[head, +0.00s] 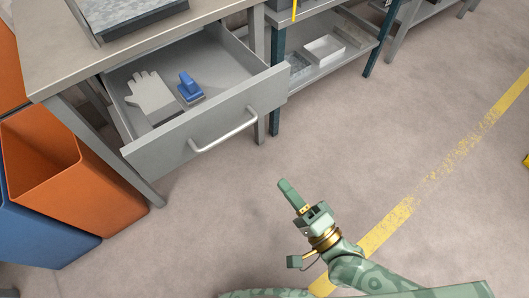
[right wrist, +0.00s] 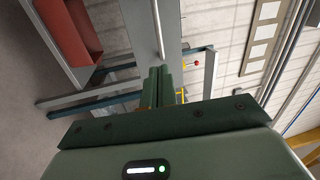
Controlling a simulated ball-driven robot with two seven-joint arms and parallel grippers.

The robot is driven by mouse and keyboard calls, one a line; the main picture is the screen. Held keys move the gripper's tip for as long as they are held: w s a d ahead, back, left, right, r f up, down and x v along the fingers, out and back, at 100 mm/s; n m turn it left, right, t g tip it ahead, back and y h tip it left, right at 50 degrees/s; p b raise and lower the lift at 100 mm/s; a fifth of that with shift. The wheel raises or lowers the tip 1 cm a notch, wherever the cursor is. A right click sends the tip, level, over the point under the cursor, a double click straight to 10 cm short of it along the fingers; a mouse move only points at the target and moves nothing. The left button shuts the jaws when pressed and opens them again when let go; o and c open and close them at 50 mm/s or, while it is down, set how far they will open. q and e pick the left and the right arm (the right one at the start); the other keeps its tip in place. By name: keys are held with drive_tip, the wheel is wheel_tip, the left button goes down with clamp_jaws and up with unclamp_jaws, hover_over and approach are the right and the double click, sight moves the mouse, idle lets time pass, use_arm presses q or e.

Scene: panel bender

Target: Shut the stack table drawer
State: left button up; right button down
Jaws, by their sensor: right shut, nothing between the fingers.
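The grey stack table drawer (head: 205,125) is pulled open below the table top in the head view. Its front faces the lower right and carries a light bar handle (head: 224,131). A pale glove (head: 151,95) and a blue-handled tool (head: 189,88) lie inside it. My right gripper (head: 286,190) is shut and empty, in the open to the lower right of the drawer front, apart from the handle. In the right wrist view its closed fingers (right wrist: 160,75) point toward a grey panel with a light bar. My left gripper is not in view.
The table top (head: 80,50) carries a grey tray or stack at the upper left. Orange (head: 70,170) and blue bins (head: 40,235) stand left of the drawer. A shelf rack (head: 325,60) stands behind right. The floor before the drawer is clear, with a yellow line (head: 400,215).

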use_arm(q)
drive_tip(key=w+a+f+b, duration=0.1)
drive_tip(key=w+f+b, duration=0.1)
drive_tip(key=b, duration=0.1)
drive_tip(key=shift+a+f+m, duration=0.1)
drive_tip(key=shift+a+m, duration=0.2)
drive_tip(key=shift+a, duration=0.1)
use_arm(e)
drive_tip(key=w+a+r, duration=0.1)
drive_tip(key=w+a, duration=0.2)
drive_tip(key=w, duration=0.3)
drive_tip(key=w+a+r+m, duration=0.1)
drive_tip(key=w+a, duration=0.3)
drive_tip(key=w, duration=0.2)
drive_tip(key=shift+a+r, duration=0.25)
drive_tip(key=shift+a, duration=0.05)
